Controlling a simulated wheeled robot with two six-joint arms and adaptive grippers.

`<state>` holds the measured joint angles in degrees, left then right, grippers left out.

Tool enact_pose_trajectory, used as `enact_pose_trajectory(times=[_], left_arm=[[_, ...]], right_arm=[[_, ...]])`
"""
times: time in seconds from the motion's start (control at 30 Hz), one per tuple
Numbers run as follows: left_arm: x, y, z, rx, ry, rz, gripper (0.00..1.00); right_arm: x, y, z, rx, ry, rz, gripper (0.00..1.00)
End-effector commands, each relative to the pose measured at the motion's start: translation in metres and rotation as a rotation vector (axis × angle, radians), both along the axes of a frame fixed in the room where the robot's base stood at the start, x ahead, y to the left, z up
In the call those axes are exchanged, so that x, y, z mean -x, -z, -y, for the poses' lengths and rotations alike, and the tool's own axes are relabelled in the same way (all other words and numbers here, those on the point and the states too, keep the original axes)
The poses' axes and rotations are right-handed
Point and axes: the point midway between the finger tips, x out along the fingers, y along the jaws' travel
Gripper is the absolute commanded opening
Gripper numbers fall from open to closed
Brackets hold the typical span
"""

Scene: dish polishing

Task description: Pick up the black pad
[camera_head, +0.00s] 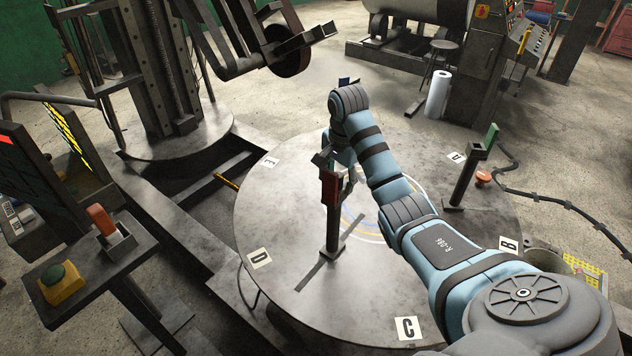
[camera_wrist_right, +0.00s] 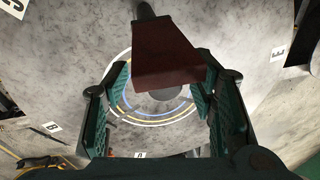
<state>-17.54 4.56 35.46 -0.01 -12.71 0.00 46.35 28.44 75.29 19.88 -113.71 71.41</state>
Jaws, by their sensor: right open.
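My right gripper (camera_head: 345,172) is over the round metal table, beside a post with a dark red block (camera_head: 329,187) near its top. In the right wrist view my right gripper (camera_wrist_right: 163,85) is open, with green-lined fingers apart. The dark red block (camera_wrist_right: 168,62) shows between and in front of the fingers; I cannot tell if they touch it. I cannot clearly make out a black pad in either view. My right forearm hides part of the table. My left gripper is not in view.
The round table (camera_head: 290,215) carries letter labels. Another post with a green block (camera_head: 491,136) stands at its right. A button stand (camera_head: 62,284) and a tall machine (camera_head: 150,60) are at the left.

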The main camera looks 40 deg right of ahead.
Motion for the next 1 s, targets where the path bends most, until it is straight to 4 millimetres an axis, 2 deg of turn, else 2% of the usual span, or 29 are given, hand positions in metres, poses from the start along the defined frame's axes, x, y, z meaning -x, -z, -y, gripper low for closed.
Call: enact_pose_trajectory(times=[0.1,0.2,0.27,0.4,0.53,1.0], left_arm=[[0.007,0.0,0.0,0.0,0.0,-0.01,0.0],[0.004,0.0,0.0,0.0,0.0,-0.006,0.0],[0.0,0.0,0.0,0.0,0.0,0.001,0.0],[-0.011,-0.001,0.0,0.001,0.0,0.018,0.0],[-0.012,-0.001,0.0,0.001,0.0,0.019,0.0],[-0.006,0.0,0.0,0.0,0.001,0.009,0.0]], right_arm=[[0.003,0.001,0.004,0.0,0.008,0.0,0.52],[0.003,0.001,0.004,0.0,0.008,0.0,0.52],[0.003,0.001,0.003,0.0,0.007,0.0,0.44],[0.002,0.0,0.002,0.0,0.005,0.001,0.21],[0.001,0.0,0.002,0.0,0.003,0.001,0.0],[-0.003,-0.001,-0.002,-0.002,-0.004,0.004,0.0]])
